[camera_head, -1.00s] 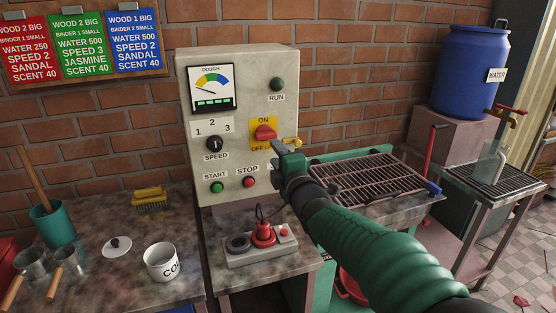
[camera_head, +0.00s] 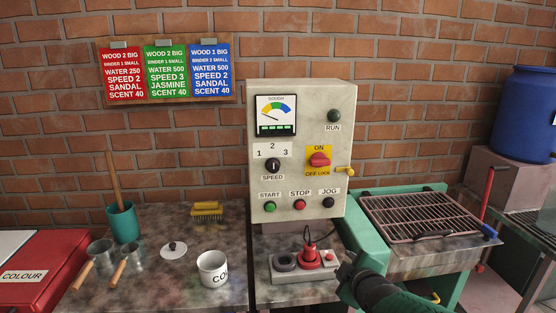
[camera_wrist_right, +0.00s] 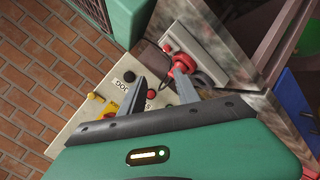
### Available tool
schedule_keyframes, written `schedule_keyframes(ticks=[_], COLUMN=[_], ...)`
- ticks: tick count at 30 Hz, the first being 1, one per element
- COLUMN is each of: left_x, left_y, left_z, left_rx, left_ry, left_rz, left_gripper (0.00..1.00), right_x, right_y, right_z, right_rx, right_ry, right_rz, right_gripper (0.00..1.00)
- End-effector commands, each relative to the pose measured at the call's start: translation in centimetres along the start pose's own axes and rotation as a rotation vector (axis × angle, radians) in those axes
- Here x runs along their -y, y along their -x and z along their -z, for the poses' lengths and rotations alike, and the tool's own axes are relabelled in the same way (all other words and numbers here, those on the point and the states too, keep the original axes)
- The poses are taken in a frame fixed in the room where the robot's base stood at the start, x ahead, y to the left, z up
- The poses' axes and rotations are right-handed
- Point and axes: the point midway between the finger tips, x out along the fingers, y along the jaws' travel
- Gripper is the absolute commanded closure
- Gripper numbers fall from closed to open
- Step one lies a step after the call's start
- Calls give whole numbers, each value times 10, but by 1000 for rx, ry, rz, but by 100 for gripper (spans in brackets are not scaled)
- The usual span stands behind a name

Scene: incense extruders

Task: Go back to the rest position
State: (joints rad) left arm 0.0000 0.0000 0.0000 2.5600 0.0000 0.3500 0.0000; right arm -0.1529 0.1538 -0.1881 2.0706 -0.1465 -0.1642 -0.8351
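My left gripper is not in view.
A metal rack (camera_head: 420,215) on the green machine lies right of the panel. A blue water barrel (camera_head: 525,115) is at far right.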

Motion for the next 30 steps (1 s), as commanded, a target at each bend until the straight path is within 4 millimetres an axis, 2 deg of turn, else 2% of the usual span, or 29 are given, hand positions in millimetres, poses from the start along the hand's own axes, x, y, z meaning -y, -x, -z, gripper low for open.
schedule_keyframes(ticks=[1, 3, 6, 12, 15, 16, 17, 18, 27, 30], left_x=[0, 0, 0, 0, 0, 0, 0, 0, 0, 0], left_y=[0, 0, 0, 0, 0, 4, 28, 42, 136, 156], left_z=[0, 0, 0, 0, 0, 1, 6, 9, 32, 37], left_rx=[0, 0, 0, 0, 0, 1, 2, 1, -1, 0], left_ry=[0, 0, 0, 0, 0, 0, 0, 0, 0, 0], left_rz=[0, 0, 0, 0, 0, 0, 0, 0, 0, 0], left_gripper=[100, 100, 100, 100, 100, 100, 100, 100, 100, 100], right_x=[35, 82, 138, 219, 252, 257, 235, 224, 152, 137], right_y=[10, 27, 55, 116, 148, 159, 167, 173, 217, 226], right_z=[-25, -56, -89, -137, -155, -158, -144, -137, -90, -80], right_rx=[72, 181, 332, 615, 754, 791, 778, 776, 771, 771], right_ry=[-128, -302, -501, -788, -903, -931, -926, -924, -920, -920], right_rz=[86, 189, 292, 407, 436, 440, 437, 437, 436, 436], right_gripper=[62, 62, 62, 62, 62, 62, 62, 62, 62, 62])
